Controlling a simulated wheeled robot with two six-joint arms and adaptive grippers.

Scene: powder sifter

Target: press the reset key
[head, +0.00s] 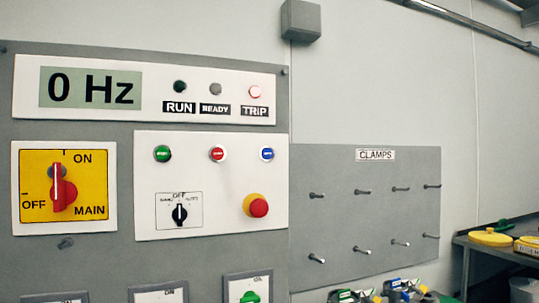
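The control panel (270,225) fills the left of the head view. On its white plate sits a row of three round buttons: green (162,153), red (217,154) and blue (267,154). Their lettering is too small to read, so I cannot confirm which is the reset key; the blue one is at the right end. Above, the display (90,87) reads 0 Hz. The TRIP lamp (255,91) is pale red and looks lit; the RUN lamp (180,87) is dark green and the READY lamp (215,88) grey. Neither gripper is in view.
A red main switch (62,188) points up to ON. A red emergency knob (258,207) and a black selector (180,214) sit below the buttons. A CLAMPS board (350,220) with bare pegs is on the right. Several coloured items and a bench (490,250) show lower right.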

